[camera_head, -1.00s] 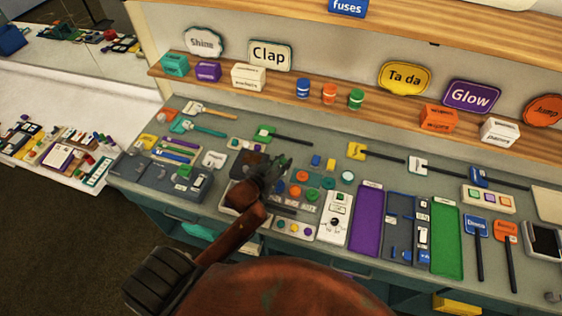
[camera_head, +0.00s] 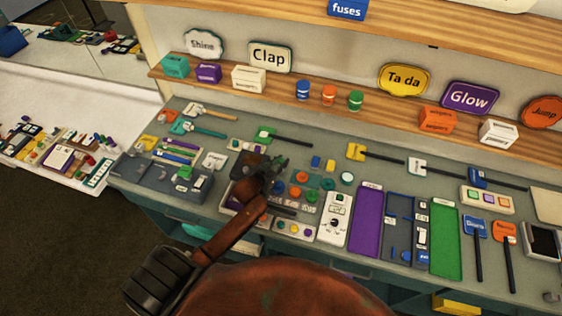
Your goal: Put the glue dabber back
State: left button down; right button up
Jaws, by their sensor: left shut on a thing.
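My left gripper (camera_head: 274,170) is over the left-middle part of the grey workbench (camera_head: 330,160), beside a dark tray (camera_head: 244,164). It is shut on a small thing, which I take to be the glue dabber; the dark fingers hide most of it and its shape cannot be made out. A pale-rimmed tray (camera_head: 228,197) lies below and left of the gripper, partly covered by my arm. My right gripper is not in view.
Left of the gripper is a grey organizer (camera_head: 150,176) with pens beside it. To the right are a white dial box (camera_head: 335,218), a purple tray (camera_head: 366,222) and a green tray (camera_head: 445,240). A wooden shelf (camera_head: 330,98) with boxes and jars runs behind.

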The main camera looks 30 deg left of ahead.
pick_arm(q)
jog(key=shift+f, duration=0.1)
jog(key=c, duration=1.8)
grip_release()
jog(key=v, duration=1.2)
jog(key=shift+r, duration=0.2)
